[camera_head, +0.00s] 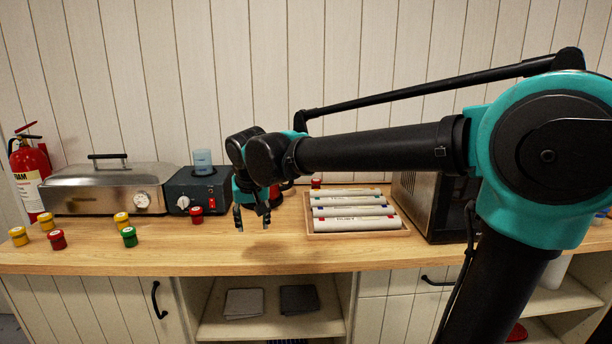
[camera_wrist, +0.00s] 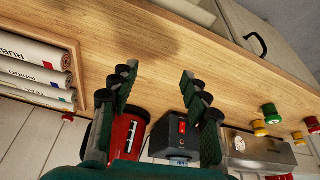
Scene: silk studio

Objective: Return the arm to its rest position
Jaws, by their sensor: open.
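My gripper (camera_head: 252,218) hangs over the wooden counter (camera_head: 275,257) in the head view, pointing down, left of a tray of rolls. In the wrist view my gripper (camera_wrist: 157,85) has its two fingers spread apart with nothing between them. Its shadow lies on the bare counter. My arm reaches in from the right of the head view, with its forearm about level above the tray.
A wooden tray (camera_head: 361,231) holds several white rolls. A dark control box (camera_head: 184,191) with a blue-topped beaker and a metal roaster (camera_head: 107,190) stand left. Several small jars, one green (camera_head: 129,237), dot the counter. A steel appliance (camera_head: 425,208) stands right. The fire extinguisher (camera_head: 29,172) is far left.

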